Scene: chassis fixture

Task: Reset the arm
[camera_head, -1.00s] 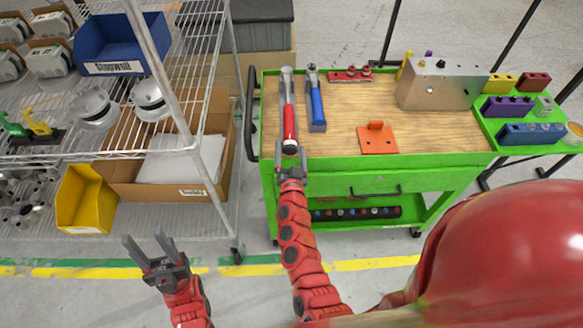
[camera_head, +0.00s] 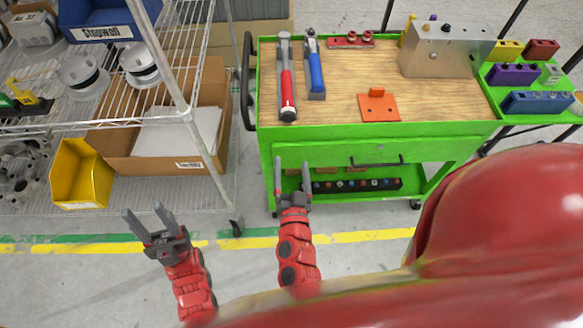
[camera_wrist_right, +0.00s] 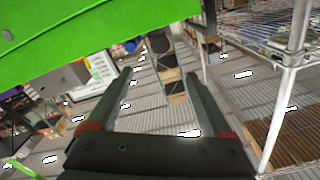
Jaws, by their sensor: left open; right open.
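My left gripper (camera_head: 148,224) is open and empty, above the floor in front of the wire shelf. My right gripper (camera_head: 291,172) is open and empty, in front of the green cart's front side and below its top. In the right wrist view its two fingers (camera_wrist_right: 160,100) are spread apart with nothing between them. The green cart (camera_head: 400,133) has a wooden top. A red-handled tool (camera_head: 287,88) and a blue-handled tool (camera_head: 316,72) lie at the top's left side, apart from both grippers.
An orange bracket (camera_head: 378,107) and a metal box (camera_head: 443,55) are on the cart top. The wire shelf (camera_head: 105,125) at left holds bins, with a yellow bin (camera_head: 80,178) and a cardboard box (camera_head: 205,165) low down. Floor between shelf and cart is clear.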

